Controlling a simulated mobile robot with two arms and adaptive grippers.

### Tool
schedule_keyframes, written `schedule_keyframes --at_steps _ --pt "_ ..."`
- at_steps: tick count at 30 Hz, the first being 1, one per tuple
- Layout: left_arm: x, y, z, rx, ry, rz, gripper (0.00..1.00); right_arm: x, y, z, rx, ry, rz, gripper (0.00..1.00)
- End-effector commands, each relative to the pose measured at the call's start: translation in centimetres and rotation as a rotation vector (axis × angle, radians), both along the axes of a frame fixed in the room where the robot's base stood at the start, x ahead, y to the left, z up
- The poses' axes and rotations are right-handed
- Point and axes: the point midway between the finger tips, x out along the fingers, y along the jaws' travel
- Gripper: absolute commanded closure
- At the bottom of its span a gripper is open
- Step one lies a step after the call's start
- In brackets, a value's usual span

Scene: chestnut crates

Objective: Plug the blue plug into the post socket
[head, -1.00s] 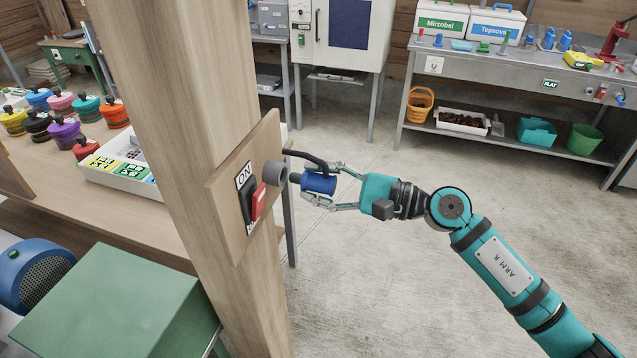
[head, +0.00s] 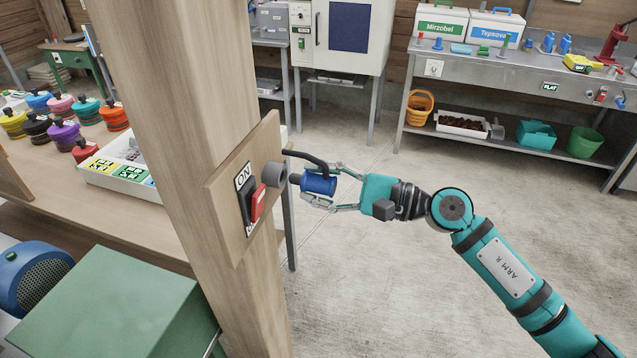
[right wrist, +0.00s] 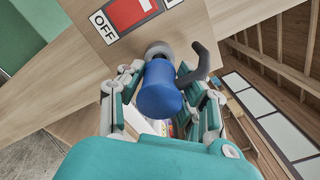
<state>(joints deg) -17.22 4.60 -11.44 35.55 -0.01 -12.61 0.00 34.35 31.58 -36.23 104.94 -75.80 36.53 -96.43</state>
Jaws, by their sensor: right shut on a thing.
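The blue plug (head: 319,185) is held level in my right gripper (head: 316,183), whose fingers are shut on its body from both sides. Its grey nose points left at the round grey post socket (head: 276,174) on the wooden post. The nose is at the socket's mouth; I cannot tell whether it is seated inside. In the right wrist view the blue plug (right wrist: 160,88) sits between the fingers, in line with the grey socket (right wrist: 158,49), and hides part of it. My left gripper is not in view.
A red rocker switch (head: 258,203) sits beside the socket on a wooden panel (head: 222,205). A green box (head: 115,305) stands at front left. A bench with coloured jars (head: 62,132) is behind the post. The floor at right is clear.

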Motion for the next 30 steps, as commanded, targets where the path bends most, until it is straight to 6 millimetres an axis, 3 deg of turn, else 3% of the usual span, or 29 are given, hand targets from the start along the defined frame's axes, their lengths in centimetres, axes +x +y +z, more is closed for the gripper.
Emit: schedule_keyframes --at_steps 30 --pt "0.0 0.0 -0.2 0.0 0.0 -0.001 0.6 0.8 2.5 0.0 0.0 0.0 0.0 1.0"
